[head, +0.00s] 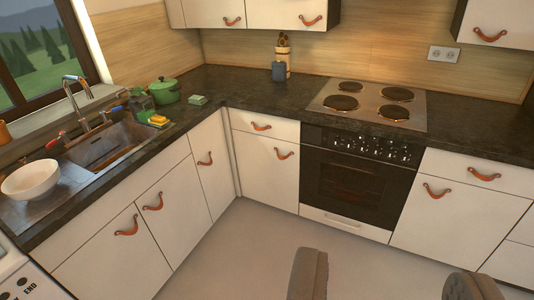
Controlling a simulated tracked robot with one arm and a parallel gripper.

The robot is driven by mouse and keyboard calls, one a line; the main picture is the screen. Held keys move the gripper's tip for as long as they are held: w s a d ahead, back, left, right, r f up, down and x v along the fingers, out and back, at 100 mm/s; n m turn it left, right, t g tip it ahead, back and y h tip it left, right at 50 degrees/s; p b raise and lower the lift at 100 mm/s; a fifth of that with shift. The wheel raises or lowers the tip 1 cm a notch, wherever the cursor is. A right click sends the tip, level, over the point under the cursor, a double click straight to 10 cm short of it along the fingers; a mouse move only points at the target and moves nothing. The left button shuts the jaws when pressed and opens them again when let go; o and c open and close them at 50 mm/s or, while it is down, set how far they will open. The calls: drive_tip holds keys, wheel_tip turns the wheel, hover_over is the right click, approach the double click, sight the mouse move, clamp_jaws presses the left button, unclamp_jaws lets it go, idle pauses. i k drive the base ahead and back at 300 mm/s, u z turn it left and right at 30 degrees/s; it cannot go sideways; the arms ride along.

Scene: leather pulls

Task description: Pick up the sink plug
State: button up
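I cannot make out a sink plug in this view. The steel sink (103,146) is set into the dark counter at the left, with a chrome tap (76,97) behind it. A white bowl (31,180) sits on the drainer, left of the basin. Small red and blue items lie near the tap, too small to identify. My gripper (390,272) shows as two grey fingers at the bottom edge, right of centre. They are wide apart with only floor seen between them. It is far from the sink.
A green pot (165,91), a yellow sponge (158,119) and a small green block (197,100) stand right of the sink. A hob (370,104) sits above the oven (351,187). White cabinets with leather pulls line both sides. The floor (240,255) ahead is clear.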

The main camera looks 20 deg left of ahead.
sight(22, 159)
drive_tip(key=u, duration=0.2)
drive_tip(key=i, duration=1.35)
drive_tip(key=u, duration=0.85)
drive_tip(key=i, duration=1.1)
drive_tip(key=u, duration=1.4)
drive_tip(key=i, duration=1.05)
drive_tip(key=u, duration=0.5)
